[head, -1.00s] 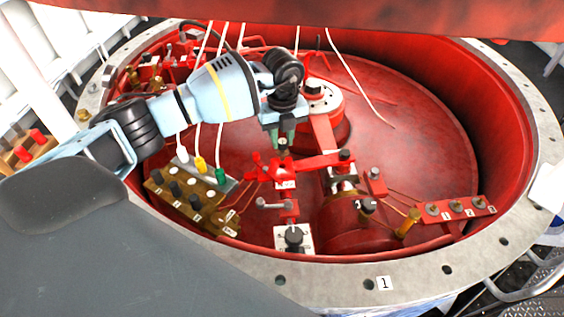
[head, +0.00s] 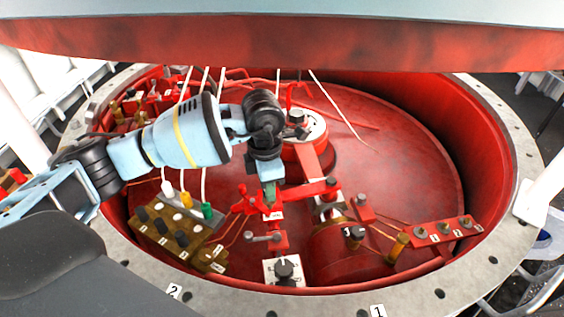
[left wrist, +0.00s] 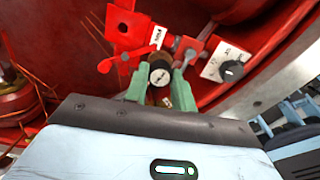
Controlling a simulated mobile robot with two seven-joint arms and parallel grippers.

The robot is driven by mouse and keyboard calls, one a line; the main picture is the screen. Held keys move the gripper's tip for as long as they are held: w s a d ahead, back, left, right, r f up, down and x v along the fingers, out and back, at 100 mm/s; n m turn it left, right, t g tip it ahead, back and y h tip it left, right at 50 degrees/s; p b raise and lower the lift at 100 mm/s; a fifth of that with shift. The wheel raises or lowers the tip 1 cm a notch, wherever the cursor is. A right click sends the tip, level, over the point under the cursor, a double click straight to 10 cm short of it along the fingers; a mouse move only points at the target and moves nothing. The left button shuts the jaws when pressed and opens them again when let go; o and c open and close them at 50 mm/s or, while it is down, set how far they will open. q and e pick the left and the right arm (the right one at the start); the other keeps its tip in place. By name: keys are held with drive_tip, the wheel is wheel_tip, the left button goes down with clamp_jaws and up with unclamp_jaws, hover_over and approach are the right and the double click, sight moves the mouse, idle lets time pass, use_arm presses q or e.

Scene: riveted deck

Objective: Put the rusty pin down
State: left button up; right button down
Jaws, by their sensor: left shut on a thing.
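My left gripper (head: 268,193) is above the middle of the red well, close to a small red fitting (head: 272,215) with a white label. In the left wrist view its green fingers (left wrist: 160,88) are shut on the pin (left wrist: 159,76). The pin shows a dark, labelled round end and a brownish body between the fingers. Its lower part is hidden, and I cannot tell whether it touches anything beneath. In the head view the gripper hides most of the pin. My right gripper is not in view.
A brown block (head: 168,231) with several plugs stands left of the gripper. A knob on a white plate (head: 284,269) is in front. A red bar (head: 447,232) with numbered studs is at the right. White cables hang behind. A red-edged overhang (head: 300,45) crosses the top.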

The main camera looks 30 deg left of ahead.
use_arm(q)
drive_tip(key=s+d+r+m, duration=0.1)
drive_tip(key=s+m, duration=1)
drive_tip(key=m, duration=1.3)
drive_tip(key=shift+s+d+r, duration=0.4)
drive_tip(key=shift+d, duration=0.4)
drive_tip(key=shift+s+r+m, duration=0.1)
drive_tip(key=shift+s+m, duration=0.45)
drive_tip(key=shift+m, duration=0.65)
